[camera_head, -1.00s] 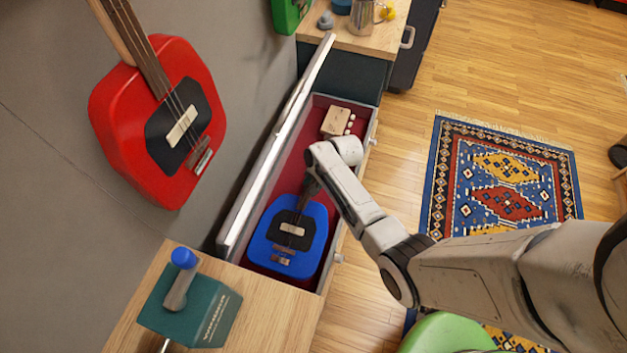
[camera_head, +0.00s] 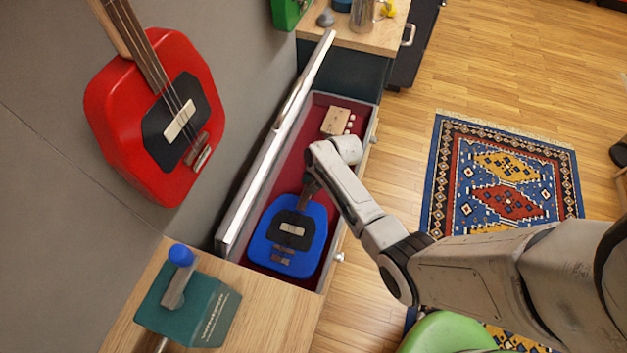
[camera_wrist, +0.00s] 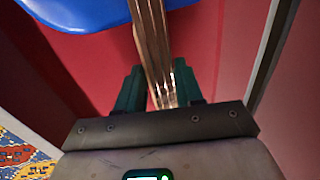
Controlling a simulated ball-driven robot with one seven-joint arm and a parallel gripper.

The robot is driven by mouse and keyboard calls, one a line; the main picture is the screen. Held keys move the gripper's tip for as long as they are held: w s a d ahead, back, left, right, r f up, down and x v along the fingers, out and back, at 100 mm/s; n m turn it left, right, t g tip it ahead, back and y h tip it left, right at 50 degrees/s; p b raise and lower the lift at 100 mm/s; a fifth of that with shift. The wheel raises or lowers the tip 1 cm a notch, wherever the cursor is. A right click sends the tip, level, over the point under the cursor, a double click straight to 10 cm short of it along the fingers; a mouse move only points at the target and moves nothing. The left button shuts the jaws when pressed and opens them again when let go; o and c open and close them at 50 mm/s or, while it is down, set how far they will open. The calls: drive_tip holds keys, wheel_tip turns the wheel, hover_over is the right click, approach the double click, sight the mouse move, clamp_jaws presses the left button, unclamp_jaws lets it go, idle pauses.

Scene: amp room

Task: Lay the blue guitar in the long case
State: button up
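The blue guitar (camera_head: 307,258) lies within the outline of the long case (camera_head: 325,275), its body at the near end and its neck pointing toward the far end. The case is open, with a red lining, and its lid (camera_head: 268,170) stands raised along the wall side. My gripper reaches down into the case and is hidden behind my arm in the head view. In the wrist view my gripper (camera_wrist: 160,83) has its dark green fingers on both sides of the guitar's neck (camera_wrist: 151,40), close against it. The guitar's blue body (camera_wrist: 80,10) shows at the top left. I cannot tell whether its back touches the lining.
A small beige box with white knobs (camera_head: 337,120) sits at the case's far end. A red guitar (camera_head: 125,125) hangs on the wall. A teal box (camera_head: 190,312) stands on the near wooden top. A patterned rug (camera_head: 505,180) lies on the floor at right.

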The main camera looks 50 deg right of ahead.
drive_tip(key=o, duration=0.4)
drive_tip(key=shift+s+a+f, duration=0.1)
drive_tip(key=shift+s+f, duration=0.1)
drive_tip(key=p+v, duration=0.2)
drive_tip(key=v, duration=0.9)
drive_tip(key=shift+w, duration=0.2)
idle(0.5)
drive_tip(key=s+a+r+n+g, duration=0.1)
drive_tip(key=s+a+r+n, duration=0.3)
drive_tip(key=s, duration=0.5)
drive_tip(key=s+a+r+n+g+h, duration=0.1)
drive_tip(key=s+a+r+n+g, duration=0.1)
drive_tip(key=s+a+r+n, duration=0.3)
drive_tip(key=s+a+n, duration=0.4)
drive_tip(key=s, duration=0.1)
drive_tip(key=shift+a+n+h, duration=0.2)
drive_tip(key=shift+n+h, duration=0.1)
